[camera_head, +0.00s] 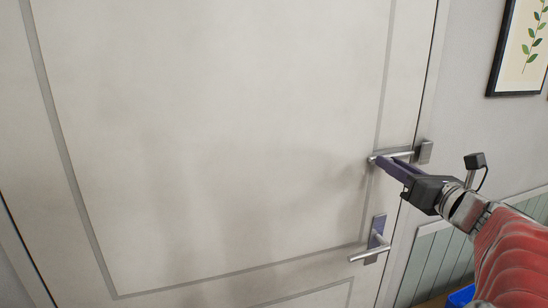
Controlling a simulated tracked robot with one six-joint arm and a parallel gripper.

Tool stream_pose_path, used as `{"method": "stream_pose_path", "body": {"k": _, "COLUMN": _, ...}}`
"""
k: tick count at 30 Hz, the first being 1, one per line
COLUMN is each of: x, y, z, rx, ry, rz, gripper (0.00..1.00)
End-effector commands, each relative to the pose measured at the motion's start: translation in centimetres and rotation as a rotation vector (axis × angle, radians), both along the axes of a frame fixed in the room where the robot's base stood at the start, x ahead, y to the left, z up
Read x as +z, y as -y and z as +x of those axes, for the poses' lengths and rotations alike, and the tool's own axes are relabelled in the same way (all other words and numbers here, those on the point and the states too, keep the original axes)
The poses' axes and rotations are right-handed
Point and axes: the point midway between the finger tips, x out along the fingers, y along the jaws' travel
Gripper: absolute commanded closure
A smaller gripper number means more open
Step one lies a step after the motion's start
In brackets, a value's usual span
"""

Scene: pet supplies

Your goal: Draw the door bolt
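The door bolt (403,154) is a silver horizontal bar near the right edge of a white panelled door (220,130). Its right end meets a dark grey block (425,151) at the door frame. My gripper (384,163) reaches in from the lower right. Its purple-grey fingers are at the bolt's left part and overlap it in this view. They hide some of the bolt and its mount. I cannot tell whether the fingers touch the bolt or are closed on it.
A silver lever handle (370,253) on a purple-grey plate sits below the bolt. The door looks closed. A pale green ribbed panel (431,266) lines the wall at right, with a framed leaf picture (524,50) above. A blue object (461,297) lies at the bottom right.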

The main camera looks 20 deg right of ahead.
Motion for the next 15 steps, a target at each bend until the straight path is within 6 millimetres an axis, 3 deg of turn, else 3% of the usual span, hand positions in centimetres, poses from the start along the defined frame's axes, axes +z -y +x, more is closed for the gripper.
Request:
{"method": "stream_pose_path", "body": {"k": 6, "x": 0.00, "y": 0.07, "z": -0.03, "rx": -0.001, "ry": 0.000, "rz": 0.000, "gripper": 0.63}}
{"method": "stream_pose_path", "body": {"k": 15, "x": 0.00, "y": 0.10, "z": -0.16, "rx": -0.002, "ry": 0.000, "rz": 0.000, "gripper": 0.63}}
